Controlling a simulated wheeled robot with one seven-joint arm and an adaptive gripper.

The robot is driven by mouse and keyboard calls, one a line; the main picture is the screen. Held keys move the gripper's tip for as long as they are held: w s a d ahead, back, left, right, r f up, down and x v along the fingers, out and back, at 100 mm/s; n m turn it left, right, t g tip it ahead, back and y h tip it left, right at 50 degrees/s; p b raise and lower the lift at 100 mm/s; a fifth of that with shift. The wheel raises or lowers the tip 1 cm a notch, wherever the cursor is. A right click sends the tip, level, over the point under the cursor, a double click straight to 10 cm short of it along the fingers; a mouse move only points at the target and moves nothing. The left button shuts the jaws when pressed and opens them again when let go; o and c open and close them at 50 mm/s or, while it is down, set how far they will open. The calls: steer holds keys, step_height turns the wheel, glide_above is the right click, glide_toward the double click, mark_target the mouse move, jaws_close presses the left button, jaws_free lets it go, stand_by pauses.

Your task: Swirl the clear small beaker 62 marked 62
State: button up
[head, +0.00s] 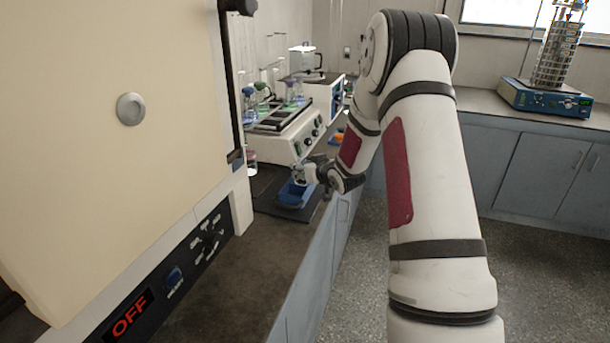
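My arm reaches away over the bench, and my gripper (304,173) is small at its end, just above a blue open-topped holder (293,195). A small pale or clear shape shows at the fingertips. It may be the beaker, but it is too small to tell, and no mark 62 can be read. Whether the fingers are shut on it does not show clearly. The blue holder sits on a dark mat (268,200) on the bench.
A shaker (290,135) carrying several flasks with coloured contents stands behind the gripper. A large cream oven (120,130) with an OFF display blocks the left. A sieve stack on a blue base (545,98) stands far right. Open floor lies right of the bench.

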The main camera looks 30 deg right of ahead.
step_height(320, 180, up, 8)
steer(key=p, duration=0.1)
step_height(320, 180, up, 5)
steer(key=p, duration=0.4)
glide_above(305, 184)
steer(key=shift+w+d, duration=0.15)
steer(key=shift+d, duration=0.05)
